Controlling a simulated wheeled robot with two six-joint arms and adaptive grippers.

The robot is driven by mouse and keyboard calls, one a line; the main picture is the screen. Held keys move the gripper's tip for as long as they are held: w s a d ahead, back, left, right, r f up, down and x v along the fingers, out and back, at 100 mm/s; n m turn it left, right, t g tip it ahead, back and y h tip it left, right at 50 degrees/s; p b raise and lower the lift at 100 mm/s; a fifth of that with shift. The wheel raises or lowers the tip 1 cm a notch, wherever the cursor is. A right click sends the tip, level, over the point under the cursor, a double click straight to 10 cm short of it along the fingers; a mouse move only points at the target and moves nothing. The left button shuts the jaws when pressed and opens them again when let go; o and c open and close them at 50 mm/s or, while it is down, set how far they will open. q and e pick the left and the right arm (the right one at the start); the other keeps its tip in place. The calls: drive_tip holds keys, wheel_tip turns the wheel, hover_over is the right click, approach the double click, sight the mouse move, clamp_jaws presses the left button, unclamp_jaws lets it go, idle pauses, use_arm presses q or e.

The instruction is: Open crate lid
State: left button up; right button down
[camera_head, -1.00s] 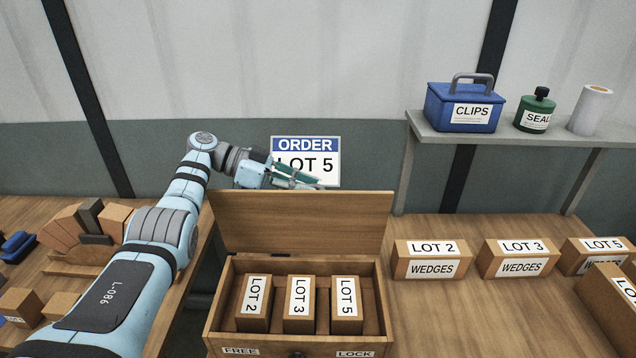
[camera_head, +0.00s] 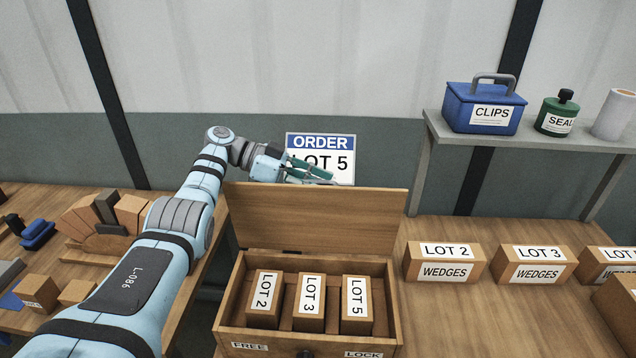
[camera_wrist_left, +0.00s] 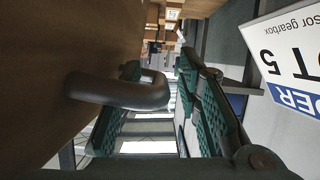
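The wooden crate (camera_head: 228,312) stands at the bottom middle of the head view. Its lid (camera_head: 318,222) is raised, standing upright at the back edge, and the inside is exposed. Three labelled blocks sit in it: LOT 2 (camera_head: 264,300), LOT 3 (camera_head: 309,303) and LOT 5 (camera_head: 356,305). My left gripper (camera_head: 310,173) is behind the lid's top edge. In the left wrist view its green-padded fingers (camera_wrist_left: 165,110) are apart. A grey bar handle (camera_wrist_left: 120,92) juts from the lid's wood (camera_wrist_left: 60,50) and reaches across the left finger into the gap. Contact cannot be told. My right gripper is not in view.
An ORDER LOT 5 sign (camera_head: 320,155) is on the wall behind the gripper. WEDGES boxes (camera_head: 445,262) stand on the right table. A shelf (camera_head: 520,138) above holds a blue CLIPS box (camera_head: 484,108). A wooden rack (camera_head: 100,240) is on the left table.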

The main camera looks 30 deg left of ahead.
use_arm(q)
wheel_tip(320, 180, up, 10)
drive_tip(key=shift+r, duration=0.1)
idle(0.5)
